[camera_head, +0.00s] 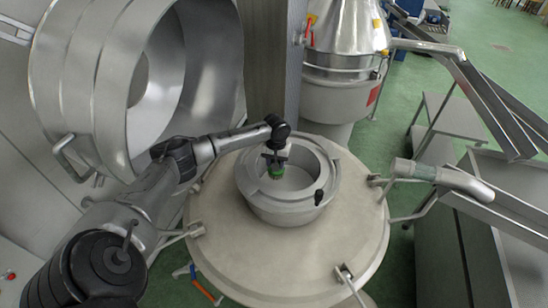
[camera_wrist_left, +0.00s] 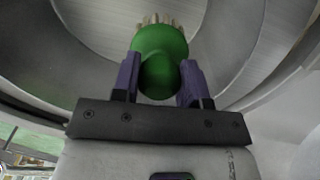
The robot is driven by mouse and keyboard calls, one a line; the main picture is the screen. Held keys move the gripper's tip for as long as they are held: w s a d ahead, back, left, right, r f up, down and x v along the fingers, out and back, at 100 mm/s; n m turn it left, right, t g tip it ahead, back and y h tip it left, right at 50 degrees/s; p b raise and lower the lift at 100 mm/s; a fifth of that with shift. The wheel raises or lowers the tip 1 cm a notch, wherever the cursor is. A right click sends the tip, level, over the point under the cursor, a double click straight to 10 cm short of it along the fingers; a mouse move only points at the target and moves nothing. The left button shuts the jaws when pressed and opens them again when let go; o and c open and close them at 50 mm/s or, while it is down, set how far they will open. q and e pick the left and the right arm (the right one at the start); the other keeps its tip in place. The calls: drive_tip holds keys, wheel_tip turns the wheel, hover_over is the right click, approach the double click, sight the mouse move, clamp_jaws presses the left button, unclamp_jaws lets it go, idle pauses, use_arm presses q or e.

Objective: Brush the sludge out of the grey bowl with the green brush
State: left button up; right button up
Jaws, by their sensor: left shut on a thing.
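The grey bowl (camera_head: 268,209) sits on a round pale table top and is open at the top. My left gripper (camera_head: 275,160) is over the back left part of the bowl opening. It is shut on the green brush (camera_head: 277,172), which points down into the bowl. In the left wrist view, the brush's rounded green handle (camera_wrist_left: 160,55) is between the purple fingers of the gripper (camera_wrist_left: 160,80). Its pale bristles face the bowl's inner surface (camera_wrist_left: 225,45); I cannot tell if they touch it. No sludge can be made out. My right gripper is not in view.
A black knob (camera_head: 318,197) is on the bowl's front right rim. A column (camera_head: 274,60) stands behind, with a steel tank (camera_head: 345,75) beside it. A large open drum (camera_head: 100,80) is at the left. Metal troughs (camera_head: 500,205) are at the right. The table's front (camera_head: 290,265) is clear.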

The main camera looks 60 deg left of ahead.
use_arm(q)
drive_tip(key=shift+r, duration=1.05)
